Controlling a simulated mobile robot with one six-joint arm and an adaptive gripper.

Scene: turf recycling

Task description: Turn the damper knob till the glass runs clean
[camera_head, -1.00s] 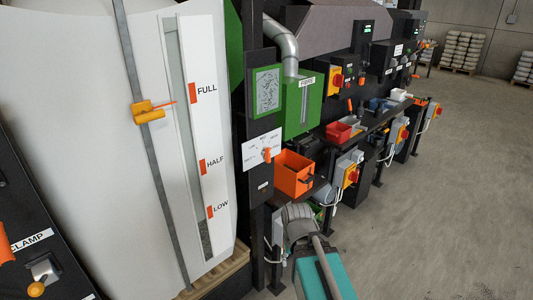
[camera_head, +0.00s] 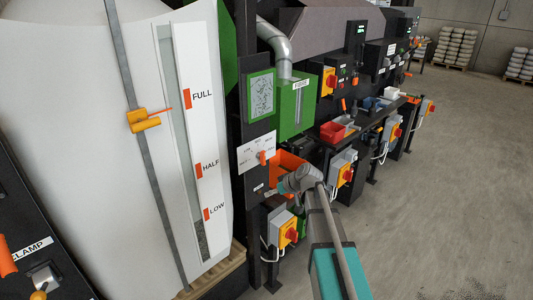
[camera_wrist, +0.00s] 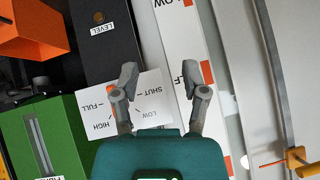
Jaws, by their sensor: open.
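The damper dial is a white plate (camera_head: 256,152) on a black post, with an orange knob (camera_head: 263,157) on it. In the wrist view the plate (camera_wrist: 150,112) appears upside down, with the words SHUT, LOW, HIGH and FULL. A bit of orange (camera_wrist: 111,88), likely the knob, shows beside the left finger, partly hidden. My gripper (camera_wrist: 158,75) is open and empty, its fingers spread in front of the plate. I cannot tell whether it touches anything. The glass (camera_head: 264,92) is a green-framed pane above the dial, with grey speckles over it.
An orange bin (camera_head: 289,168) sits just right of the dial, close to my arm. A green box (camera_head: 296,108) with a pipe stands above it. A white bag with a FULL, HALF, LOW gauge (camera_head: 190,130) is on the left.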

